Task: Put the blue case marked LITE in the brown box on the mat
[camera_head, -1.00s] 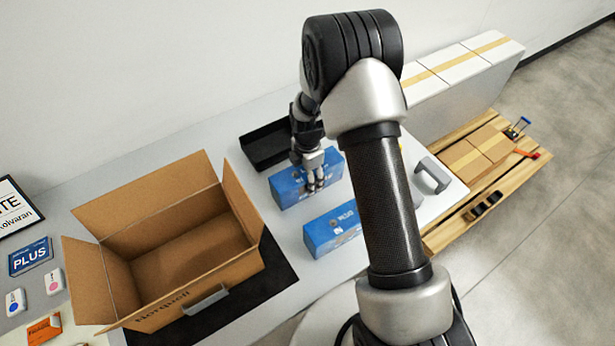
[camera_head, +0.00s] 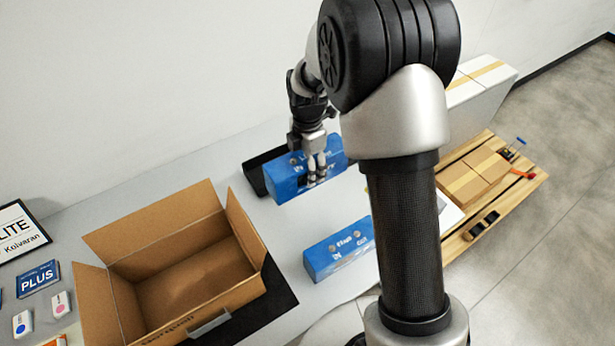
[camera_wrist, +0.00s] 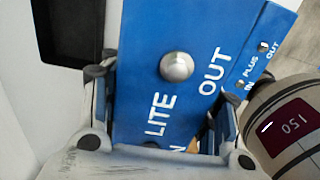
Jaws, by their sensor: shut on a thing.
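The blue case marked LITE (camera_head: 290,185) is in my gripper (camera_head: 316,178), which is shut on it and holds it up in front of the black tray. In the wrist view the case (camera_wrist: 150,75) shows the words LITE and OUT and a round metal knob, between the two fingers (camera_wrist: 160,140). The open brown box (camera_head: 205,270) stands on the dark mat (camera_head: 283,290), left of the held case. Its flaps are spread and its inside looks empty.
A second blue case (camera_head: 338,250) lies on the table right of the box, marked PLUS in the wrist view (camera_wrist: 262,50). A black tray (camera_head: 254,172) is behind the held case. Signs and small cards, including a PLUS card (camera_head: 38,279), lie at the left. A wooden pallet (camera_head: 505,205) with boxes is at the right.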

